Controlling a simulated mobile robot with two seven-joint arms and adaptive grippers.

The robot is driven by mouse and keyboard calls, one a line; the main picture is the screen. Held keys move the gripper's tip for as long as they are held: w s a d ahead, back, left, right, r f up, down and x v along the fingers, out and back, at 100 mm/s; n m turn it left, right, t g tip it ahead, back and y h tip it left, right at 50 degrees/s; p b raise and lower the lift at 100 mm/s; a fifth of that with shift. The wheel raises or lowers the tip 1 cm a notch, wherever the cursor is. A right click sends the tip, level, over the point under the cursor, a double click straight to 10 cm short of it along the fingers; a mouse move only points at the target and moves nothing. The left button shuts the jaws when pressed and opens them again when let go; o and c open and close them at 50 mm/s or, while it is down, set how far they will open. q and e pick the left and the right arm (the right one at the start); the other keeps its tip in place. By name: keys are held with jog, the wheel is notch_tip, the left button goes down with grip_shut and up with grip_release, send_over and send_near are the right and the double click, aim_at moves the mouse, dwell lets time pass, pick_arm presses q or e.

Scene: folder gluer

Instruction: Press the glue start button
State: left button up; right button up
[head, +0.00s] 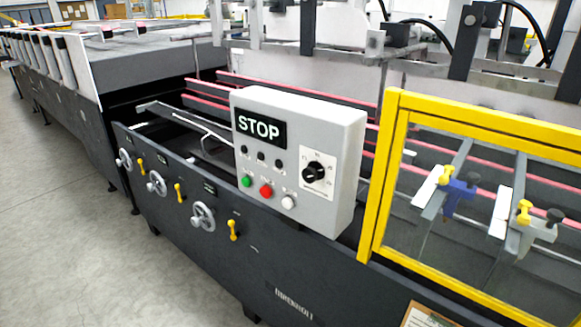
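A light grey control box (298,160) stands on the front edge of the dark machine. Its black display (259,127) reads STOP. Along its lower face sit a green button (246,181), a red button (266,190) and a white button (289,202). Three small dark buttons or lamps (262,156) sit in a row under the display. A black rotary knob (314,172) is on a white plate at the right. The labels are too small to read, so I cannot tell which button is named glue start. Neither of my grippers shows in the head view.
A yellow-framed clear guard (390,175) stands right of the box. Handwheels (203,217) and yellow levers (232,230) stick out from the machine's front panel (270,265). A clipboard (425,316) is at the bottom edge. The floor (60,220) at left is clear.

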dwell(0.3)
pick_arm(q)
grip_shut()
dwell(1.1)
